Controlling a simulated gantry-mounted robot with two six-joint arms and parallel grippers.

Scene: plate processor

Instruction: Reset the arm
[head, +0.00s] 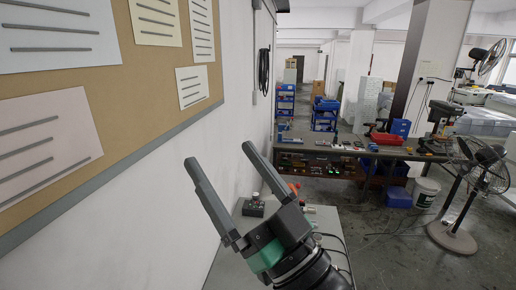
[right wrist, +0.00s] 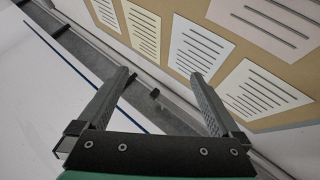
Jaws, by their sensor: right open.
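My right gripper (head: 219,166) is raised in the lower middle of the head view, in front of the white wall. Its two dark grey fingers are spread apart with nothing between them. The right wrist view also shows the open right gripper (right wrist: 162,85), with the wall and the pinned papers beyond its fingers. My left gripper shows in neither view.
A cork board (head: 120,60) with papers hangs on the wall at the left. A small table (head: 228,268) with a control box (head: 253,208) stands below the gripper. A workbench (head: 330,155) with tools and a fan (head: 482,165) are farther off.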

